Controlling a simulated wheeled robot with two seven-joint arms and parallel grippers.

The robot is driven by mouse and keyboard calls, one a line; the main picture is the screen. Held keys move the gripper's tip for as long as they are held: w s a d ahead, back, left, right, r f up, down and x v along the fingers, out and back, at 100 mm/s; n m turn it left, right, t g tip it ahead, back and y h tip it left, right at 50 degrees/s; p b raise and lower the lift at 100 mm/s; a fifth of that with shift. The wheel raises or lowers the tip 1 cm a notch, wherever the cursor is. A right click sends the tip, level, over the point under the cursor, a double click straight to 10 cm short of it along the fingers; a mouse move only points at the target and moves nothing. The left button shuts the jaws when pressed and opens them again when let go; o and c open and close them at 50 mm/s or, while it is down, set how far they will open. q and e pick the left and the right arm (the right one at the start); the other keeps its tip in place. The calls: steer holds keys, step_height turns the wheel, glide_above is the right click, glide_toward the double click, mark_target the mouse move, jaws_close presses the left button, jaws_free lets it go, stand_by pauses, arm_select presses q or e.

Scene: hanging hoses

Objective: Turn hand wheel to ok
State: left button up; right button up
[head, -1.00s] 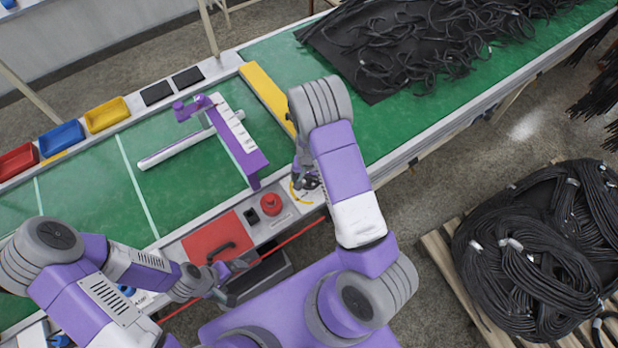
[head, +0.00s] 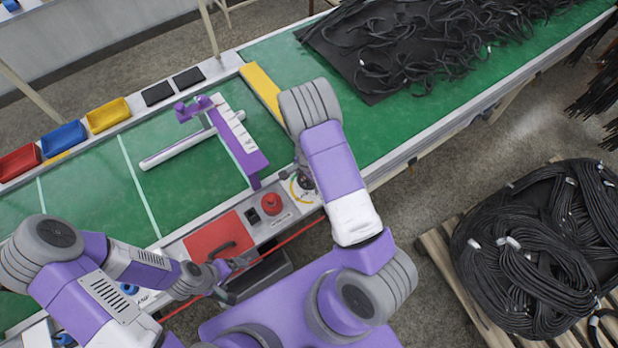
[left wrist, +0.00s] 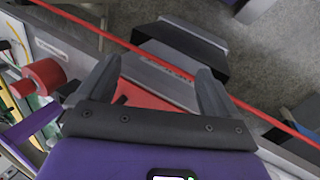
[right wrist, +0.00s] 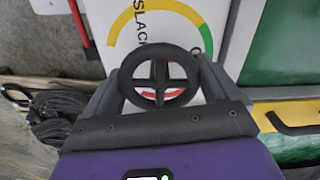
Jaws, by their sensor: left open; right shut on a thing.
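The black hand wheel (right wrist: 159,74) has a round rim and crossed spokes. In the right wrist view it sits between the fingers of my right gripper (right wrist: 158,92), which is shut on it. Behind it is a white dial plate (right wrist: 105,20) with the word SLACK and a coloured arc, yellow then green, with red showing through the wheel. I cannot read any OK mark or a pointer. In the head view my right arm partly hides the wheel and dial. My left gripper (left wrist: 158,92) is open and empty, by the red panel's front edge.
A red button (head: 271,203) and a small black switch (head: 253,215) are left of the dial. A red panel with a black handle (head: 222,247) lies further left. A purple frame (head: 240,148) stands on the green belt behind. Coiled hoses (head: 540,250) lie on a pallet at right.

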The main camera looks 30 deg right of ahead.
stand_by(0.4)
steer(key=o, duration=0.8)
step_height(320, 180, up, 8)
steer(key=shift+f+p, duration=0.15)
steer(key=shift+p, duration=0.55)
